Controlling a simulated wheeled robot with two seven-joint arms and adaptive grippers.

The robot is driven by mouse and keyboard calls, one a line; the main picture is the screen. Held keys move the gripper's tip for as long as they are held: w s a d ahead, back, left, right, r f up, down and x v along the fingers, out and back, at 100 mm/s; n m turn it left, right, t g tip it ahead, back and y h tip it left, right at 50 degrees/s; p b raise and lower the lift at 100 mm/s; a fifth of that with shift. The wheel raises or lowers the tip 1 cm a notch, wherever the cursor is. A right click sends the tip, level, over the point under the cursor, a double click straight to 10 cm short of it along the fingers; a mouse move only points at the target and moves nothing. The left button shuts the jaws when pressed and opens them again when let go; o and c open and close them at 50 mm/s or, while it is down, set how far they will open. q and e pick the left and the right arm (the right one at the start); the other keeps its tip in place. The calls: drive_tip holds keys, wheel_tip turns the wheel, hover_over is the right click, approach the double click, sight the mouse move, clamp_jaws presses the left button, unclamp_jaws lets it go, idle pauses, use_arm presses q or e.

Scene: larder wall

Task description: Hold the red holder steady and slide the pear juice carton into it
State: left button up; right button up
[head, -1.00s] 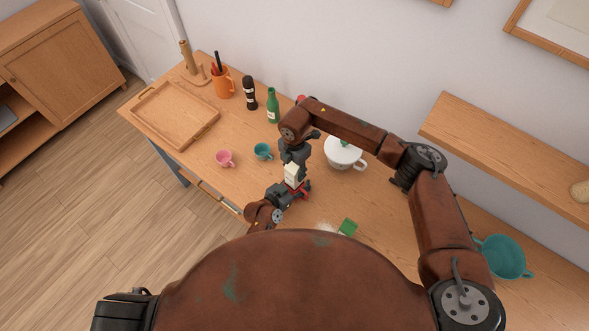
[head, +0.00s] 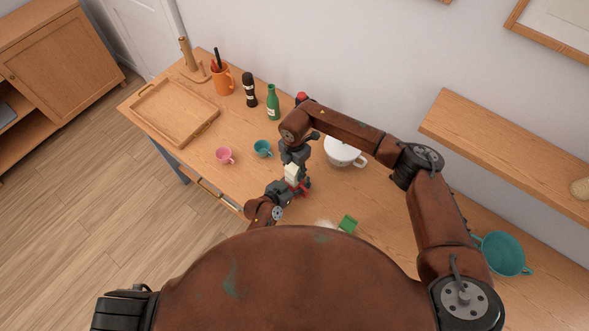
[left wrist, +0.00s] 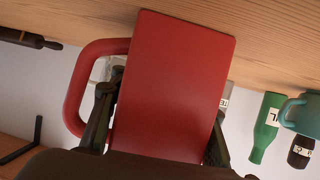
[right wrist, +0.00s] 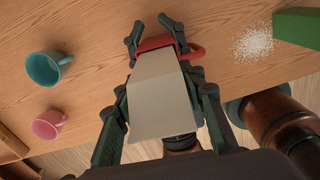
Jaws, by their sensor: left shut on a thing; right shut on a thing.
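The pear juice carton (head: 292,172) is a pale cream box, held upright above the table. My right gripper (right wrist: 163,92) is shut on the carton from above, one finger on each side. The red holder (left wrist: 172,85), with a loop handle, fills the middle of the left wrist view. My left gripper (head: 287,190) is shut on the holder from the side. In the right wrist view the carton's (right wrist: 160,90) far end meets the holder (right wrist: 152,44). The carton hides most of the holder there, so how deep it sits inside cannot be told.
A white pot (head: 343,152) stands close to the right of my grippers. A teal cup (head: 262,149) and a pink cup (head: 225,155) are to the left. A green box (head: 347,224) lies beside spilled white grains (head: 325,224). A wooden tray (head: 172,112) is further left.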

use_arm(q)
drive_tip(key=shift+c, duration=0.2)
use_arm(e)
drive_tip(key=shift+f, duration=1.85)
drive_tip(key=o, duration=1.5)
wheel_tip(320, 180, up, 12)
use_arm(q)
drive_tip(key=o, duration=1.4)
use_arm(e)
drive_tip(key=shift+w, duration=0.1)
use_arm(q)
drive_tip(key=shift+o, duration=0.2)
